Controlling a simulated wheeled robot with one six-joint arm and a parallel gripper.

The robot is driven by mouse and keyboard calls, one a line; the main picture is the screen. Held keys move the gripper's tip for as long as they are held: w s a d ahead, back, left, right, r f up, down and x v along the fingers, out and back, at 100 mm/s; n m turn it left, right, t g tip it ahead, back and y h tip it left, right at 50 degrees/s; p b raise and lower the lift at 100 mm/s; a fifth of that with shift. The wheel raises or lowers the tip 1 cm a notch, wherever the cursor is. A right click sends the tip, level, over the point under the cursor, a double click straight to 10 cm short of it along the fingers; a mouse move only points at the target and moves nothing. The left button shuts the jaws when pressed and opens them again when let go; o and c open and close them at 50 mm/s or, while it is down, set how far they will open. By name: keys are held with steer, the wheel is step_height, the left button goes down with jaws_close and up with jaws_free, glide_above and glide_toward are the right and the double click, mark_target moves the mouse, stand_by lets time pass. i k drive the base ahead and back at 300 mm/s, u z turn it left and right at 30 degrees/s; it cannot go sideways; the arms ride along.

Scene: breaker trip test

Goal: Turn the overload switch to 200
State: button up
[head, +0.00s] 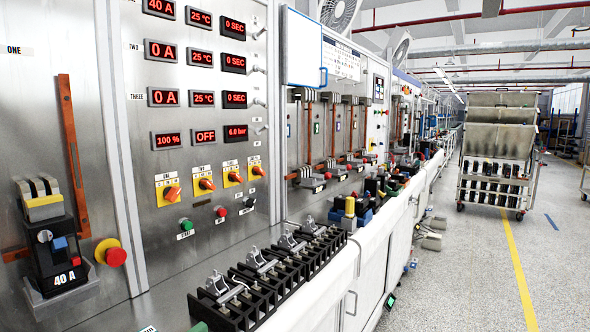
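Several yellow-plated rotary switches with orange knobs sit in a row on the steel test panel: the leftmost switch (172,192), the second switch (206,184), the third switch (234,177) and the rightmost switch (258,171). Their plate labels are too small to tell which is the overload switch or where each knob points. Above the leftmost one, a red display (167,140) reads 100 %. An OFF display (205,136) and a 6.0 bar display (236,133) are beside it. My gripper is not in view.
A green button (186,224) and red button (221,211) sit below the switches. A red emergency stop (115,257) and a 40 A breaker (62,250) are at left. Black terminal blocks (270,285) line the bench below the panel. The aisle floor (470,270) at right is free.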

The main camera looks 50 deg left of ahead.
mark_target(256, 171)
steer(key=u, duration=0.4)
steer(key=i, duration=1.05)
steer(key=u, duration=0.75)
